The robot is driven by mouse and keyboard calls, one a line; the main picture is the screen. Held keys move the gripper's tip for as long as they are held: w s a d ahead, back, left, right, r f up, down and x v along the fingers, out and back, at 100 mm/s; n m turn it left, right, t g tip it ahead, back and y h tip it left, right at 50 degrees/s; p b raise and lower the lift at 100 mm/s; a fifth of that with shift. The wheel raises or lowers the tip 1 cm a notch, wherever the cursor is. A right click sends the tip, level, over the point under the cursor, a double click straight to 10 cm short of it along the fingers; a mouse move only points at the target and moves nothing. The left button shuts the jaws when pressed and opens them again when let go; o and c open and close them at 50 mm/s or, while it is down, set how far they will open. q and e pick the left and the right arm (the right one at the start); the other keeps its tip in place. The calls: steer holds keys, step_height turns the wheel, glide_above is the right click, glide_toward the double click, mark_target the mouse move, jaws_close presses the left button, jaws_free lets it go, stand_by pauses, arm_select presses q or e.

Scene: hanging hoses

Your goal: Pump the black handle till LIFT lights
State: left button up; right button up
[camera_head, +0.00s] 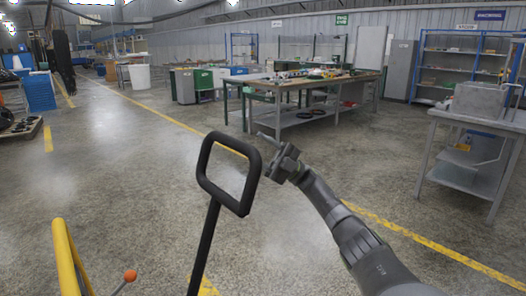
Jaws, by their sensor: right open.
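The black handle (206,238) stands up from the bottom of the picture as a dark shaft with a rounded rectangular loop at its top. It leans slightly to the right. My right gripper (262,145) is just right of the loop's upper right corner, its fingers pointing left toward it. The gripper is open and nothing shows between its fingers. I cannot tell whether a finger touches the loop. No LIFT light shows in this view. My left gripper is not in view.
A yellow bar (65,258) and an orange-knobbed lever (129,276) stand at lower left. A metal table (473,125) is at right. A workbench (312,117) stands farther back. The concrete floor around the handle is mostly clear.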

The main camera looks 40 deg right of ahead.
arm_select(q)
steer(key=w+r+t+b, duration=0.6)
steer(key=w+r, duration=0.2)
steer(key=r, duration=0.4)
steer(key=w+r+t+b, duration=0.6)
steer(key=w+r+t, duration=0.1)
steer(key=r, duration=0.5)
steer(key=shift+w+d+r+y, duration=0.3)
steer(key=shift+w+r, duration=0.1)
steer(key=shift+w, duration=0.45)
arm_select(e)
steer(key=v, duration=1.7)
steer(key=shift+d+f, duration=0.15)
steer(key=shift+f, duration=0.05)
